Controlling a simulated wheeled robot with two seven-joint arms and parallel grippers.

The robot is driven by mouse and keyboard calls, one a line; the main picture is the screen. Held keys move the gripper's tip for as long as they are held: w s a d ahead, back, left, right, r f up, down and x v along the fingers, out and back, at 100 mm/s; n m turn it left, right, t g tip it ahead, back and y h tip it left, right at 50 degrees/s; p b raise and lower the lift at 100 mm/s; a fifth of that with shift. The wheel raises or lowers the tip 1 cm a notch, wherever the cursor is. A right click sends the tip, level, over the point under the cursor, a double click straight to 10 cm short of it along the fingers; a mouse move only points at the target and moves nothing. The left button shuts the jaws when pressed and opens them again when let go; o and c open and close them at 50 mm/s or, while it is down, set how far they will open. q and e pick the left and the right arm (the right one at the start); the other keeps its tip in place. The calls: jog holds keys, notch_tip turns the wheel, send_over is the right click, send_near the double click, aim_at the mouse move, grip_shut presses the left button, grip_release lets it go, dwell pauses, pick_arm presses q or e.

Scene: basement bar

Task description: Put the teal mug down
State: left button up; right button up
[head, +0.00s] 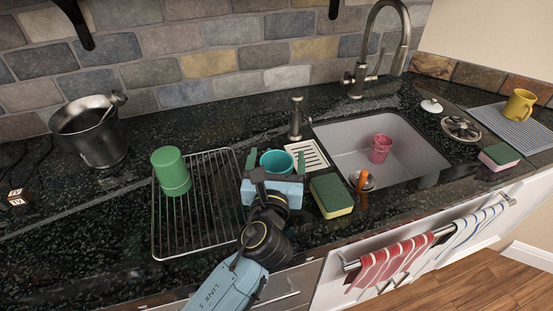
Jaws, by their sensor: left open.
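The teal mug (277,158) shows in the head view with its open top up, just right of the wire drying rack (153,224). My left gripper (276,166) reaches it from the front. Its jaws are open, with one green finger on each side of the mug. The gripper body hides the mug's lower part and base, so contact with the counter (330,232) is hidden. My right gripper is not in view.
A green cup (171,171) stands on the rack. Close right are a slotted tray (314,157), a green-yellow sponge (331,195) and an orange-handled brush (362,188). The sink (350,140) holds a pink mug (381,148). A metal bucket (90,135) stands left; a yellow mug (518,105) far right.

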pick_arm(q)
jog(key=s, duration=0.8)
jog(key=s+a, duration=0.1)
jog(key=s, duration=0.3)
jog(key=shift+r+p, duration=0.1)
jog(key=shift+p, duration=0.2)
